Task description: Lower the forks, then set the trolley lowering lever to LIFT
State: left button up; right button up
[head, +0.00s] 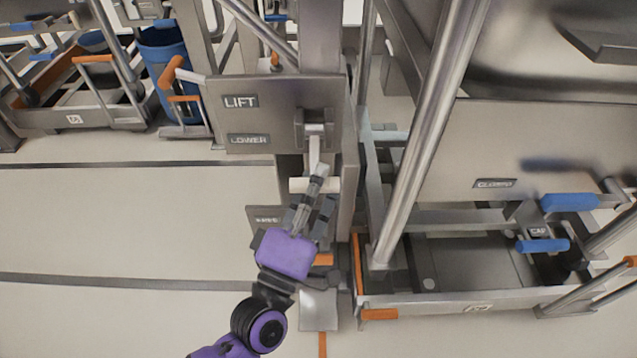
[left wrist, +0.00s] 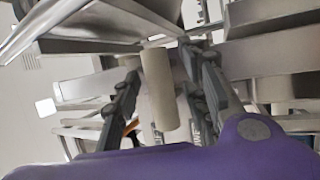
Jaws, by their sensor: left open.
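The trolley's grey lever panel (head: 272,95) carries a LIFT label (head: 240,101) above a LOWER label (head: 249,140). The lowering lever (head: 314,152) hangs down from its bracket, with its pale end below the level of the LOWER label. My left gripper (head: 323,186) is open at the lever's lower end, fingers pointing up toward it. In the left wrist view, a pale cylindrical handle (left wrist: 158,90) lies between the two spread fingers of the left gripper (left wrist: 163,85). I cannot tell whether either finger touches it. The forks cannot be made out clearly. My right gripper is out of view.
A metal bin stand with a large bin (head: 560,140), a CLOSED label (head: 494,183) and blue handles (head: 568,202) stands close on the right. A blue bin (head: 166,65) and another trolley (head: 75,110) are at the back left. The floor on the left (head: 120,225) is clear.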

pick_arm(q)
jog(key=shift+w, duration=0.1)
grip_shut()
dwell(0.4)
